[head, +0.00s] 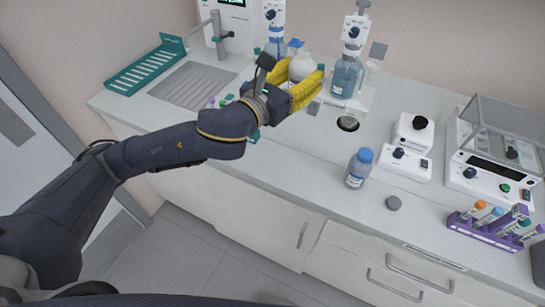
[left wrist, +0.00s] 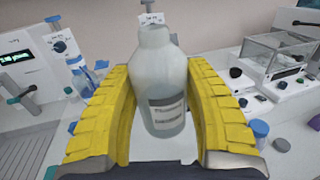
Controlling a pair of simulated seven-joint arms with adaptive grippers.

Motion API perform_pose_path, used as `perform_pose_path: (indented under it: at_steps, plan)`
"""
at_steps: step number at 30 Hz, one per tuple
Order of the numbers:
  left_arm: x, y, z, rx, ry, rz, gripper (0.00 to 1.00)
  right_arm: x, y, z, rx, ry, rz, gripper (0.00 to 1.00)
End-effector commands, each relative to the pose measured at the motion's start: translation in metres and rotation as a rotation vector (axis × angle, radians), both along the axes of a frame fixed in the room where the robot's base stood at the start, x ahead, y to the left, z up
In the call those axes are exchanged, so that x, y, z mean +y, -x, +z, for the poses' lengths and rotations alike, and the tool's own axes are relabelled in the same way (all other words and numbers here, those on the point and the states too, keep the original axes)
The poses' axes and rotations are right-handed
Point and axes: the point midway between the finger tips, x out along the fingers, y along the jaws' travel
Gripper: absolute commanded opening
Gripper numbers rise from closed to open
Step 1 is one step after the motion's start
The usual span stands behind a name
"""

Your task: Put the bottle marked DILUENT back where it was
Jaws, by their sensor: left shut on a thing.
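My left gripper (head: 304,84) with yellow fingers is over the back of the counter, next to the dispensers. In the left wrist view a pale translucent bottle (left wrist: 158,80) stands roughly upright between its two fingers (left wrist: 166,115), and the gripper is shut on it. The bottle carries a label whose print is too blurred to read. In the head view the bottle (head: 301,65) shows only in part, behind the yellow fingers. Another bottle, blue-capped and labelled (head: 357,170), stands on the counter; its print is also unreadable. My right gripper is not in view.
A dispenser bottle with blue liquid (head: 346,76) stands just right of my left gripper, another (head: 275,48) behind it.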

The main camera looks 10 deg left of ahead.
Motion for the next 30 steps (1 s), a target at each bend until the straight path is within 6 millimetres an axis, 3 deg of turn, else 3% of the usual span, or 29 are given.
perform_pose_path:
  at_steps: [7,21,30]
  plan:
    - [-0.003,0.015,-0.022,0.004,0.001,-0.034,0.17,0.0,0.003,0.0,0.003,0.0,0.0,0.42]
    - [-0.004,0.015,-0.124,0.003,-0.001,-0.034,0.17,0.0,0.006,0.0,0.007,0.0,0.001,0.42]
    - [-0.004,0.015,-0.16,-0.002,0.001,-0.034,0.17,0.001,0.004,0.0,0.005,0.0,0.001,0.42]
